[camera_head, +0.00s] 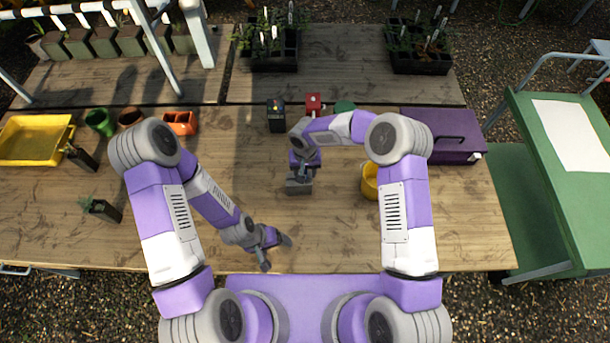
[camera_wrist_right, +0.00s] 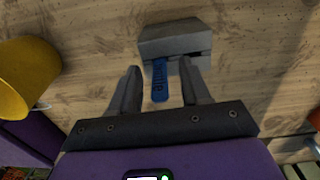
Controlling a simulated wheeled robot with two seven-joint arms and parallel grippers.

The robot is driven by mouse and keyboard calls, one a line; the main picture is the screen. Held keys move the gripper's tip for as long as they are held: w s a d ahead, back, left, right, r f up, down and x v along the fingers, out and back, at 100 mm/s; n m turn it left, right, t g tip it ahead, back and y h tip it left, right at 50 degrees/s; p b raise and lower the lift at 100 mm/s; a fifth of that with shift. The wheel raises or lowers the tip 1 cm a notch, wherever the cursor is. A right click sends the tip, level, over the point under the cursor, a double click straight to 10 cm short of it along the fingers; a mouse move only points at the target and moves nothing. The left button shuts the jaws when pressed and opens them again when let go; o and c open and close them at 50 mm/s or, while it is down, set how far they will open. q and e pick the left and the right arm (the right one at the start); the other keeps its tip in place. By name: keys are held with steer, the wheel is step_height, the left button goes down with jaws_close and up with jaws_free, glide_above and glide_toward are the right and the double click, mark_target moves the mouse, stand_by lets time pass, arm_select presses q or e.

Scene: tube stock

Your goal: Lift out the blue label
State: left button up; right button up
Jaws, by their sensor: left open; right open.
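The blue label (camera_wrist_right: 160,82) is a narrow strip standing out of a slot in a grey block (camera_wrist_right: 172,38) in the right wrist view. My right gripper (camera_wrist_right: 159,70) is open, with one finger on each side of the label and a gap visible on both sides. In the head view the grey block (camera_head: 299,187) sits near the table's middle, just below my right gripper (camera_head: 304,170); the label cannot be made out there. My left gripper (camera_head: 278,254) is open and empty over the table's front edge area.
A yellow cup (camera_head: 370,182) stands right of the block, and a purple box (camera_head: 452,148) is farther right. A black holder (camera_head: 276,116), a red item (camera_head: 313,103) and a green one (camera_head: 344,106) stand behind. A yellow tray (camera_head: 30,160) is far left.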

jaws_close()
